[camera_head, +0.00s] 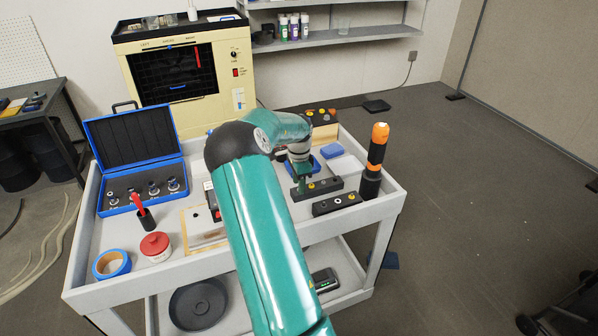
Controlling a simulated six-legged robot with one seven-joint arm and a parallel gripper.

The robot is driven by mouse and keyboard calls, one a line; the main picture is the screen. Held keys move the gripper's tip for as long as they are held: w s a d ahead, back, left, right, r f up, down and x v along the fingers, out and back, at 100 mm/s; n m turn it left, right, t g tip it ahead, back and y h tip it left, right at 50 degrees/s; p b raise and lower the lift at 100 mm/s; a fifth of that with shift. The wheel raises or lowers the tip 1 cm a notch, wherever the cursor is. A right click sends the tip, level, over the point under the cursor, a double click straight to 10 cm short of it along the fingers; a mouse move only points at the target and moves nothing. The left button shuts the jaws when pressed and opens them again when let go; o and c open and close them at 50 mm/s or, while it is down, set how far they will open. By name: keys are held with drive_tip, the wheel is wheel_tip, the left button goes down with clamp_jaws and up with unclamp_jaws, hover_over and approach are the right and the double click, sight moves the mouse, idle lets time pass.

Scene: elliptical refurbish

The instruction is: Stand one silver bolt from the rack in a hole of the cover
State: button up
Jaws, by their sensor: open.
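My gripper (301,184) points down at the left part of a low black block (325,186) with small light and yellow round spots on top, on the cart's right half. Its fingertips are small and dark here; I cannot tell whether they touch the block. It is open, and no bolt shows in it. A second similar black block (338,205) lies just in front, with a whitish spot; either could be the bolt rack. I cannot surely identify the cover; a tan plate (196,243) left of my arm is partly hidden by it.
The grey cart (330,229) also bears an open blue case (140,190) with several silver pieces, a red-lidded jar (155,246), blue tape (111,264) and a tall black-orange flashlight (375,160) close right of the blocks. A cream machine (190,105) stands behind.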

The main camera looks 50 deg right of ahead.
drive_tip(key=shift+f, duration=0.5)
drive_tip(key=shift+c, duration=0.4)
clamp_jaws()
drive_tip(key=shift+r, duration=1.1)
drive_tip(key=shift+r, duration=0.35)
drive_tip(key=shift+r, duration=0.35)
drive_tip(key=shift+r, duration=1.95)
